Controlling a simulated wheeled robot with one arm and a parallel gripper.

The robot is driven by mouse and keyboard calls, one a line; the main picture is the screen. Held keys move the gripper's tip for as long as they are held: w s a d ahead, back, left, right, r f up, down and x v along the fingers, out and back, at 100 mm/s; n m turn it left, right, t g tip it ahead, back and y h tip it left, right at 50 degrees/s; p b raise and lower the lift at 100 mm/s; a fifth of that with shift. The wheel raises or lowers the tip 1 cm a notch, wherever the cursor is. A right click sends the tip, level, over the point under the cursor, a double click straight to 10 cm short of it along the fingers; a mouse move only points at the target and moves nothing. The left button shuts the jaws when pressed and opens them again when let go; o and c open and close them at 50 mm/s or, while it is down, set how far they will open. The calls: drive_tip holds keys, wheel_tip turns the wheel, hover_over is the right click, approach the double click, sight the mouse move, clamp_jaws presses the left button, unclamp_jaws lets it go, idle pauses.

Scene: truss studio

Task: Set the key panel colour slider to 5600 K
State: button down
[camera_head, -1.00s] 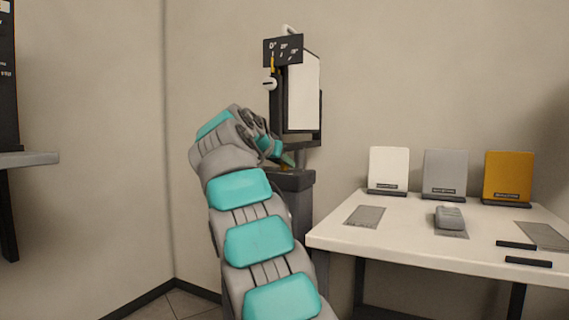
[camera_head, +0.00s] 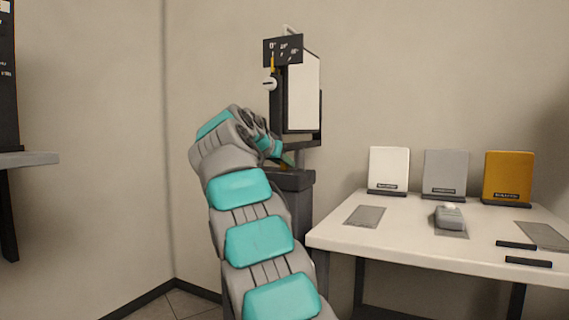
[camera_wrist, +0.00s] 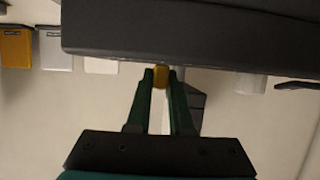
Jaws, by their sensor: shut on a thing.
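The key panel (camera_head: 303,95) stands upright on a dark post, with its pale lit face turned to the right. Its dark housing (camera_wrist: 200,35) fills the top of the wrist view. A small yellow slider knob (camera_wrist: 160,76) sits at the housing's edge there. My gripper (camera_wrist: 160,73) has its green fingers shut on this knob, one on each side. In the head view my arm hides most of the gripper and the knob. The slider's colour markings cannot be read in either view.
A dark marked plate (camera_head: 283,50) with a yellow pointer and a white knob (camera_head: 270,84) are on the panel's upper left. A white table (camera_head: 420,245) at right holds white, grey and orange cards and a small grey device (camera_head: 449,216).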

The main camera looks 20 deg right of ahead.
sight(303, 172)
drive_tip(key=s+d+b, duration=0.1)
drive_tip(key=s, duration=0.1)
drive_tip(key=s+d+b, duration=0.2)
drive_tip(key=shift+s+d+f, duration=0.1)
drive_tip(key=shift+s+d, duration=0.05)
drive_tip(key=c, duration=0.8)
unclamp_jaws()
drive_tip(key=shift+d, duration=0.1)
drive_tip(key=shift+s, duration=0.1)
drive_tip(key=v, duration=0.8)
